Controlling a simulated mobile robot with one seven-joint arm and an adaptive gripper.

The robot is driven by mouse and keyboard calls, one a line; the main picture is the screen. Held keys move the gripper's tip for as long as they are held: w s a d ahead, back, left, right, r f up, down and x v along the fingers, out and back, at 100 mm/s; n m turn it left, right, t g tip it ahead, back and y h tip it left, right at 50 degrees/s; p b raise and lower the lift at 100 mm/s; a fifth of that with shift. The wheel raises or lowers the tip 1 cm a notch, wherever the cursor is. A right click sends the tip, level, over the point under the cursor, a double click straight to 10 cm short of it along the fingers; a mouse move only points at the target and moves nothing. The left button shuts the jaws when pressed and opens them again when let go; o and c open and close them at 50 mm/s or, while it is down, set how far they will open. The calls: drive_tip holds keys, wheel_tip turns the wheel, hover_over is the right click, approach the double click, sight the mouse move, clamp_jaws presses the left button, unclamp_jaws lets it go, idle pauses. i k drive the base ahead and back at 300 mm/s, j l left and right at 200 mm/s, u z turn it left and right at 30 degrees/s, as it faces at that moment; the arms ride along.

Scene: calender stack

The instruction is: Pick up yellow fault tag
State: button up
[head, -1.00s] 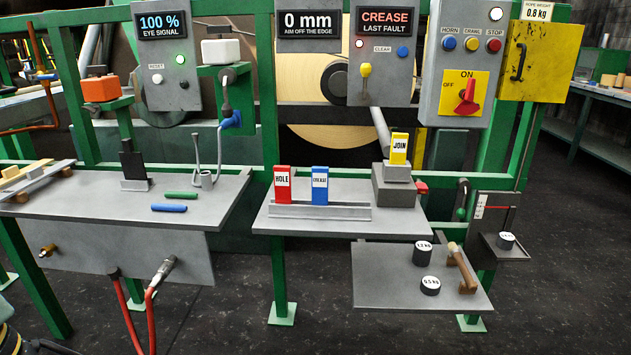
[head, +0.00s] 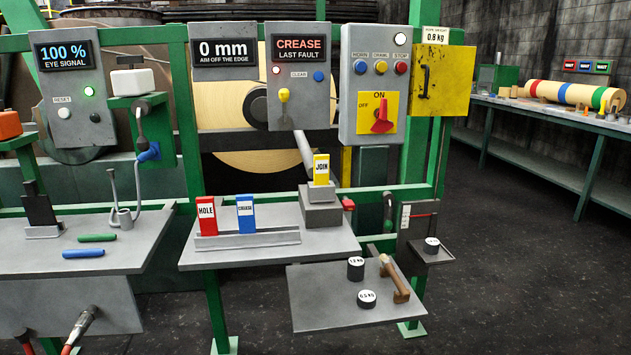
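The yellow tag (head: 321,169), marked JOIN, stands upright on a grey block (head: 321,210) at the right of the middle grey shelf (head: 270,254). To its left, a red tag marked HOLE (head: 206,217) and a blue tag (head: 245,214), whose label seems to read CREASE, stand upright in a grey rack (head: 247,241). My gripper is not in view.
A lower shelf (head: 330,316) holds two black weights (head: 367,299) and a wooden-handled tool (head: 394,280). A control box with a red switch (head: 382,120) hangs above right. Dark floor (head: 510,240) is open at right, before a long bench (head: 560,140).

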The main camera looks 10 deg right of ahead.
sight(321, 162)
drive_tip(key=i+j, duration=0.1)
drive_tip(key=i+j+z, duration=0.1)
drive_tip(key=j, duration=0.25)
drive_tip(key=i+j+z, duration=0.1)
drive_tip(key=i+j, duration=0.15)
drive_tip(key=i, duration=0.25)
drive_tip(key=i+j, duration=0.25)
drive_tip(key=i, duration=1)
drive_tip(key=l+z, duration=0.05)
